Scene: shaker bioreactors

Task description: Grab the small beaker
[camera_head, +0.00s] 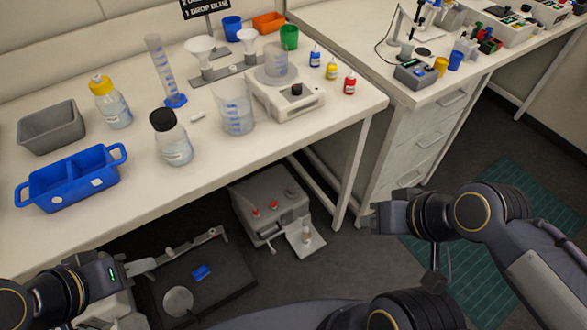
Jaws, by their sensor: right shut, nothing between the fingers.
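A small clear beaker (276,62) with blue markings stands upright on the plate of the white stirrer (287,97), towards the back right of the left bench. A larger clear beaker (235,112) stands on the bench in front and to the left of it. My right gripper (368,222) is below the bench's right front corner, shut and empty, well apart from both beakers. My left gripper (140,267) is at the lower left, below the bench front and far from the beakers. Its fingers are too small and cluttered to tell whether they are open.
A dark-capped bottle (171,138), a measuring cylinder (166,70) and funnels (201,50) stand left of the stirrer. Three dropper bottles (331,69) stand to its right. A blue tray (72,178) lies at the left. Equipment (270,205) is under the bench.

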